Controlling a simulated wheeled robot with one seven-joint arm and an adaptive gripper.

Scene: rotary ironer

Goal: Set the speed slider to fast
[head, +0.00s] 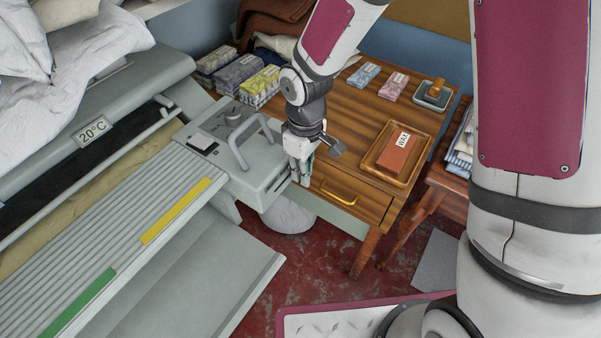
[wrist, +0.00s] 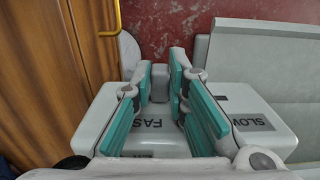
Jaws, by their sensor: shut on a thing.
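The grey control housing (head: 236,150) is at the right end of the ironer. Its front carries the FAST label (wrist: 147,124) and, to the right in the wrist view, the SLOW label (wrist: 253,123). My gripper (head: 300,180) is at the housing's right-hand front side. In the wrist view my gripper (wrist: 160,80) has its teal-padded fingers on either side of the small grey slider knob (wrist: 160,90) and is shut on it. The knob is in line with the FAST label. My gripper hides the knob in the head view and part of the slot in the wrist view.
A wooden table (head: 345,113) with a brass drawer handle (head: 338,192) stands close beside the housing. A wax tray (head: 378,171) and folded cloths (head: 260,86) lie on it. A curved grey handle (head: 240,150) rises from the housing. The red floor (head: 300,262) is partly clear.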

